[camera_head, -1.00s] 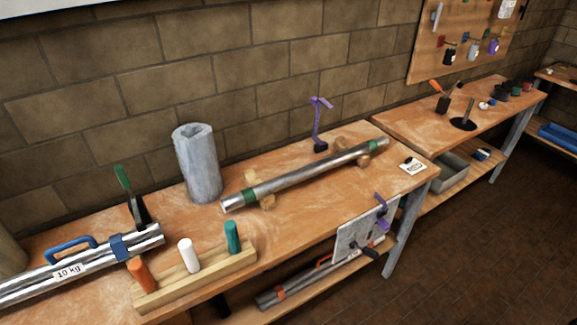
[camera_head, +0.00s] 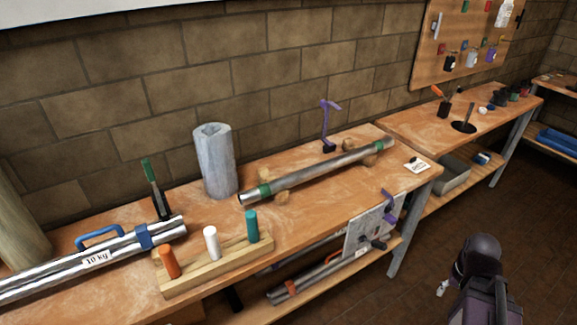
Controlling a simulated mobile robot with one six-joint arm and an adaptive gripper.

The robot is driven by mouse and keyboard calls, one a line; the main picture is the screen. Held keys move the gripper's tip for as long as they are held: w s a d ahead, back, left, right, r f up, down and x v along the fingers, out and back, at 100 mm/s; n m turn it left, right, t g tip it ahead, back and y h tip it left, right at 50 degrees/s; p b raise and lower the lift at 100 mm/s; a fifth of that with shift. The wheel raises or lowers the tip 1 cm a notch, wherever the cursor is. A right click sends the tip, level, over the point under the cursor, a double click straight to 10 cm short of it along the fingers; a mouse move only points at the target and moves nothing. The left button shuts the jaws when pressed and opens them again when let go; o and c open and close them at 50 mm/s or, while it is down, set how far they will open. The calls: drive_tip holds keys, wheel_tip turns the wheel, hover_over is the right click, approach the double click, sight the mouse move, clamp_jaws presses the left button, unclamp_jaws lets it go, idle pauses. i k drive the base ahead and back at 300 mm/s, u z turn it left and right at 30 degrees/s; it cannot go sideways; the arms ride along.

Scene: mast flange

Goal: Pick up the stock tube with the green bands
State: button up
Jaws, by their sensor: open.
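The stock tube with the green bands (camera_head: 320,171) is a long grey metal tube on the middle workbench (camera_head: 310,205). It lies at a slant, its near left end lower in the picture and its right end farther back. One green band is near each end. A dark, rounded part of my arm shows at the lower right, in front of the floor and apart from the tube. I cannot make out my gripper's fingers.
A grey cylinder (camera_head: 215,162) stands behind the tube's left end, and a purple stand (camera_head: 327,125) behind its middle. A wooden block with orange, white and teal pegs (camera_head: 215,264) is in front at left. A 10 kg tube bundle (camera_head: 60,272) lies far left. Floor at right is clear.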

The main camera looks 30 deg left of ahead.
sight(264, 190)
drive_tip(key=u, duration=0.95)
drive_tip(key=k, duration=1)
drive_tip(key=z, duration=0.05)
drive_tip(key=i, duration=0.7)
drive_tip(key=u, duration=0.05)
